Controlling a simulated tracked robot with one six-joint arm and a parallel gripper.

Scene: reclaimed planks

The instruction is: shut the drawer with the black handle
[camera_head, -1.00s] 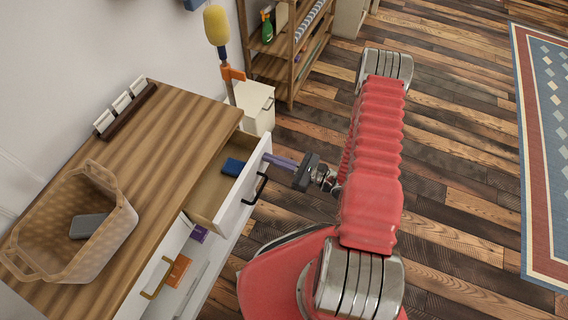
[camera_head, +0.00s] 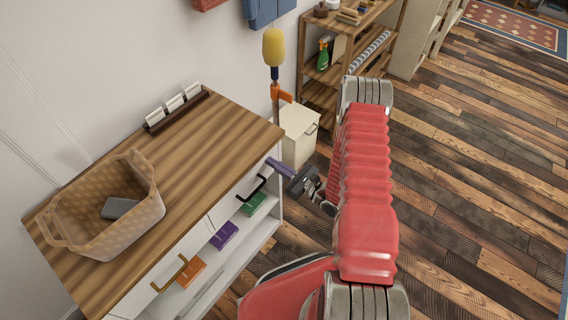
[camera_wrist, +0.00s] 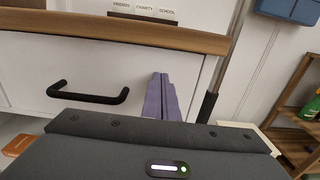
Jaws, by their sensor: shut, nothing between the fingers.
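The drawer with the black handle (camera_wrist: 88,95) has its white front (camera_wrist: 140,60) flush under the wooden top in the wrist view; it stands shut. In the head view the black handle (camera_head: 254,188) shows on the right half of the dresser front. My gripper (camera_head: 278,166) is shut and empty, its purple fingers (camera_wrist: 162,98) at the drawer front, right of the handle. I cannot tell whether the fingertips touch the front.
The dresser top (camera_head: 190,140) carries a tan basket (camera_head: 140,228) with a grey object in it. An orange-brown handle (camera_head: 170,274) is on the left drawer. Below, an open shelf holds green (camera_head: 253,204), purple (camera_head: 224,235) and orange (camera_head: 190,272) boxes. A white cabinet (camera_head: 299,140) stands beyond the dresser.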

